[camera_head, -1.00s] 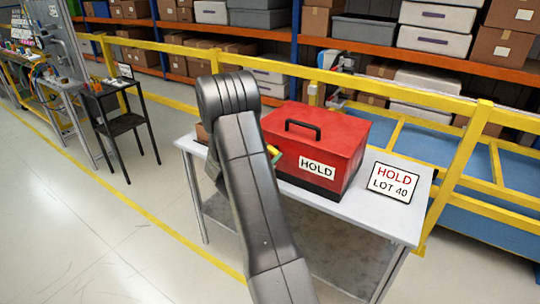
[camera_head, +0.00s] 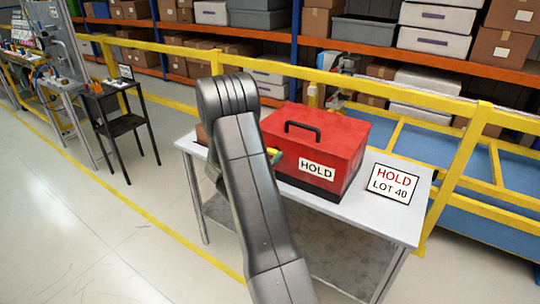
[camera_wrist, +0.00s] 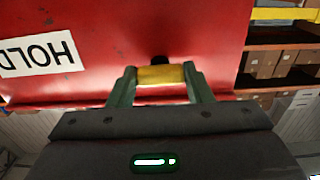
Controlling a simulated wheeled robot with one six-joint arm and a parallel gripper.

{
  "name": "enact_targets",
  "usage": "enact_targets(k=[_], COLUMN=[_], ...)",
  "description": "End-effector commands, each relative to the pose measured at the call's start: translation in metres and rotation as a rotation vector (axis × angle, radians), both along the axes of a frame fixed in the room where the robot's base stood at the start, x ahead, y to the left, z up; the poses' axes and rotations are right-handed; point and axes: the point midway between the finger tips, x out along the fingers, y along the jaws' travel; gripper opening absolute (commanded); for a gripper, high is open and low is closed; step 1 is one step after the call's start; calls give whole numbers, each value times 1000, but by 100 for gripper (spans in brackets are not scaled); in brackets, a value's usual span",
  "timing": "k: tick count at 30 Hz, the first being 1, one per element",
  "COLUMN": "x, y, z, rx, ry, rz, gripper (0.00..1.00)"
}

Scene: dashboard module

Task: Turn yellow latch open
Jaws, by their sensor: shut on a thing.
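The red box (camera_head: 325,145) with a black top handle and a HOLD label stands on a grey table. The yellow latch (camera_wrist: 160,75) is on the box's red front face, in front of a dark round mount. In the wrist view, my gripper (camera_wrist: 161,73) has its two green fingers at the left and right ends of the latch, shut on it. The latch lies nearly level across that view. In the head view, my arm hides most of the gripper, and only a small yellow and green bit shows beside the arm at the box front.
A HOLD LOT 40 sign (camera_head: 390,184) stands on the table (camera_head: 400,221) right of the box. A yellow rail (camera_head: 395,90) runs behind the table. A small black stand (camera_head: 122,122) is at the left. The floor between is clear.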

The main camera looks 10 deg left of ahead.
Motion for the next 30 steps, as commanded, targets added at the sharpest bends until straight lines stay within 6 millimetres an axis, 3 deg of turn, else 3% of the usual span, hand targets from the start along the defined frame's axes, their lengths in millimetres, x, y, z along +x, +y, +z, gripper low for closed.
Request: enact_targets(k=[5, 6, 9, 20, 23, 30], x=[0, 0, 0, -5, -18, -69], y=[0, 0, 0, 3, 7, 27], z=[0, 0, 0, 0, -1, -2], rx=[-3, -3, -2, 0, -1, -2], ry=[1, 1, 1, 0, 0, 1], rz=[0, 1, 0, 1, 3, 6], gripper=[23, 51, 67, 67, 67, 67])
